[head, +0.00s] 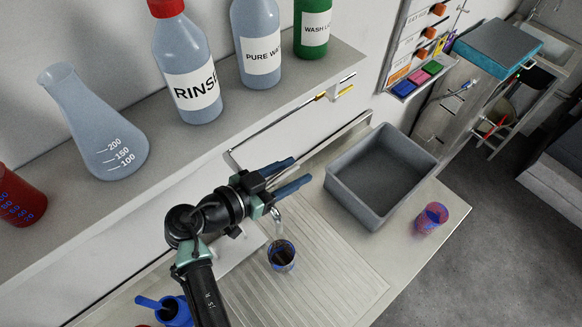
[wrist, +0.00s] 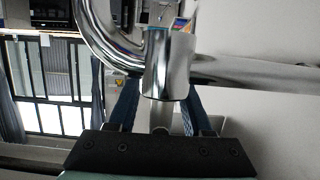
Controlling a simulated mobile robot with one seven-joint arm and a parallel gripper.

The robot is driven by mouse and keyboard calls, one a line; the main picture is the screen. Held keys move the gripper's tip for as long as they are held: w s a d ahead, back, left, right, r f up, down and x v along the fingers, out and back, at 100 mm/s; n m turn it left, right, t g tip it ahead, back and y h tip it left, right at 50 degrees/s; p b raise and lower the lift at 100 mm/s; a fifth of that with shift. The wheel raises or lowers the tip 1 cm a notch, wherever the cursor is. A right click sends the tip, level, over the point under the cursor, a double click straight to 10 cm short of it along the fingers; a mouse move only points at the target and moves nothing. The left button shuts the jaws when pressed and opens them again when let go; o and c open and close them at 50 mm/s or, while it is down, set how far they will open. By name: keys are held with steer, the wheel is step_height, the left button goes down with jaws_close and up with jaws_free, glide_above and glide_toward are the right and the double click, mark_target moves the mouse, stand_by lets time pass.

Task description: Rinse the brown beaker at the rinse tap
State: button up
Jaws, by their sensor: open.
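A dark brown beaker with blue markings (head: 281,262) stands upright on the ribbed draining board (head: 335,262), below the tap's spout. The chrome rinse tap (head: 276,214) is partly hidden behind my gripper in the head view. My gripper (head: 284,177) is open, its blue fingers raised above and apart from the beaker. In the wrist view the tap's spout (wrist: 168,65) fills the middle, in front of or between the fingers (wrist: 160,108); I cannot tell whether they touch it. The beaker does not show there.
A grey tub (head: 347,187) and a red-and-blue beaker (head: 430,219) stand right of the board. A blue vessel (head: 176,312) is at the bottom left. The shelf (head: 200,150) above holds bottles, a flask (head: 92,120) and a red beaker (head: 20,200).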

steer(key=shift+s, duration=0.1)
steer(key=shift+c, duration=0.7)
jaws_close()
steer(key=shift+s+d+m+g+h+b, duration=0.2)
steer(key=shift+s+m+g+h+b, duration=0.15)
steer(key=shift+m+g+b, duration=0.6)
steer(key=shift+s+d+m+g+h+b, duration=0.2)
steer(key=shift+m+g+h+b, duration=0.2)
steer(key=shift+b, duration=0.9)
steer(key=shift+s+m+g+h+b, duration=0.25)
steer(key=shift+m+g+b, duration=0.1)
steer(key=shift+g+b, duration=0.2)
